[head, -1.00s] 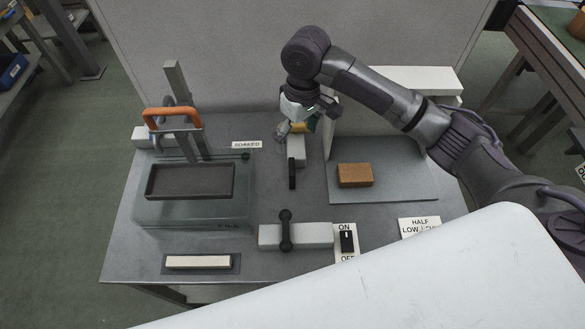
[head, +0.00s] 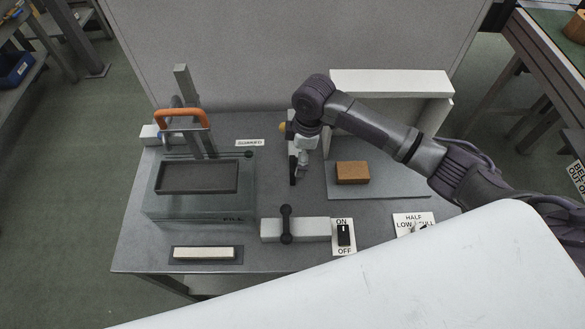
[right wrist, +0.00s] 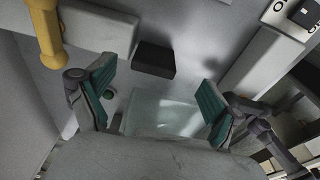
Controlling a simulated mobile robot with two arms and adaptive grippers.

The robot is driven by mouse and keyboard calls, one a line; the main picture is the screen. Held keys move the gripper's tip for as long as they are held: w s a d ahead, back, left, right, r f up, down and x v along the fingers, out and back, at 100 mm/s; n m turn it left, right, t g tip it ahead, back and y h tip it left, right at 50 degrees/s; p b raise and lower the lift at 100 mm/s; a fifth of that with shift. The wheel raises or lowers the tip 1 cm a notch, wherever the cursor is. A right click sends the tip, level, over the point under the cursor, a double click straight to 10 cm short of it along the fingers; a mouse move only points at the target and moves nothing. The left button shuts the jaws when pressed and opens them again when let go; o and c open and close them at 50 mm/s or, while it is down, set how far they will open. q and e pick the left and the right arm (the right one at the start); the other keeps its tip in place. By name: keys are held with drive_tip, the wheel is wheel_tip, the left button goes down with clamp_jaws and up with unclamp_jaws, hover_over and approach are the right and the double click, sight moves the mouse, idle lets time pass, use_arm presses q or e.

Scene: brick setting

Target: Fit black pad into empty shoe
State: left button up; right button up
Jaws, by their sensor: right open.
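The black pad (head: 292,171) is a small dark block at the near end of a pale block, beside my right gripper (head: 302,163) in the head view. In the right wrist view the black pad (right wrist: 154,59) lies beyond and between the green-lined fingertips of my right gripper (right wrist: 157,74). The fingers are apart, with nothing held. I cannot tell whether the pad touches the pale block. An empty shoe cannot be picked out with certainty. My left gripper is not in view.
A yellow handle (right wrist: 46,32) is on the pale block. A white block with a black handle (head: 286,223) stands in front, beside an ON/OFF switch (head: 344,234). A brown brick (head: 352,172) lies right. A dark tray (head: 198,190) and pale bar (head: 205,253) are left.

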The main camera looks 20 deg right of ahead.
sight(293, 164)
drive_tip(key=f, duration=0.1)
drive_tip(key=a+f+p, duration=0.1)
drive_tip(key=f, duration=0.1)
drive_tip(key=w+f, duration=0.1)
drive_tip(key=shift+a+f, duration=0.25)
drive_tip(key=shift+f, duration=0.5)
drive_tip(key=shift+r, duration=0.1)
drive_tip(key=c, duration=1.4)
